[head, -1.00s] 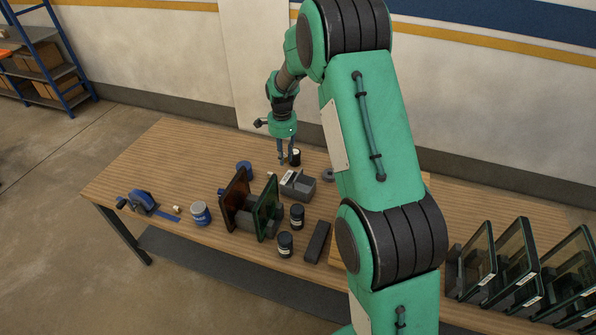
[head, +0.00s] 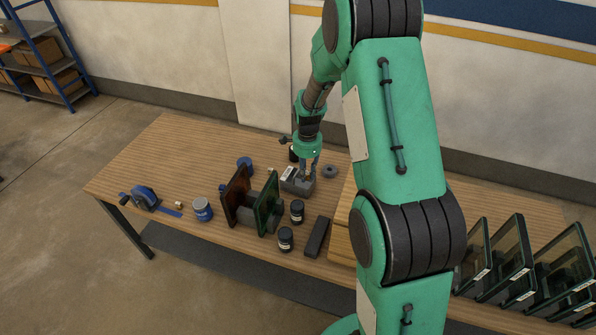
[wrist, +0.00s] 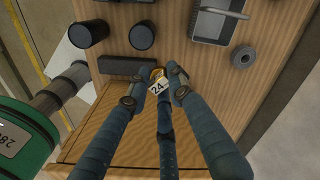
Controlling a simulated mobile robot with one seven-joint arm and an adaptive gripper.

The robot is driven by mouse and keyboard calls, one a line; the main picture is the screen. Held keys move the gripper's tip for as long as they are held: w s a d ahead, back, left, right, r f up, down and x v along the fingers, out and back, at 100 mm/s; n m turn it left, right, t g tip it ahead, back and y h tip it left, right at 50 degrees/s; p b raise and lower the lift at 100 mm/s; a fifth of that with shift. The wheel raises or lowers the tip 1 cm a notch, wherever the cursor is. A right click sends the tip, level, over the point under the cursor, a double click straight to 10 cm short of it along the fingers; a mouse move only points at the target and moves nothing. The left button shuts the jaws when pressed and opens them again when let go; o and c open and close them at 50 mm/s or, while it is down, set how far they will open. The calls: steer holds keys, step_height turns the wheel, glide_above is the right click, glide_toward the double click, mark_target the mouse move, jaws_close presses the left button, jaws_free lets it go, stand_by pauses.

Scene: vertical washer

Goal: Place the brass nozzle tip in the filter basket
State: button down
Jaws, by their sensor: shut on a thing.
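The brass nozzle tip (wrist: 157,73) carries a white tag reading "24" and is held between my gripper's fingertips in the wrist view. My gripper (wrist: 160,78) is shut on it; the fingers hide part of it. I take the grey open-topped box with a bar across it to be the filter basket (wrist: 207,28); in the wrist view it lies ahead and to the right, apart from the fingertips. In the head view my gripper (head: 308,177) overlaps the basket (head: 291,184), and their height gap is unclear.
A grey ring (head: 329,171) lies right of the basket. A black bar (head: 316,237) and dark jars (head: 297,212) stand in front. Two upright panels (head: 268,203) are to the left.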

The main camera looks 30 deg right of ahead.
step_height(320, 180, down, 7)
stand_by(0.3)
steer(key=shift+w, duration=0.15)
steer(key=w+d, duration=0.1)
steer(key=w, duration=0.4)
steer(key=w+d+f+p, duration=0.1)
steer(key=w, duration=0.4)
steer(key=w+d+p, duration=0.1)
steer(key=w+d, duration=0.1)
steer(key=w, duration=0.3)
steer(key=shift+w+f, duration=0.2)
steer(key=shift+f, duration=0.05)
steer(key=shift+f+p, duration=0.35)
steer(key=shift+f, duration=1.4)
steer(key=shift+f, duration=0.1)
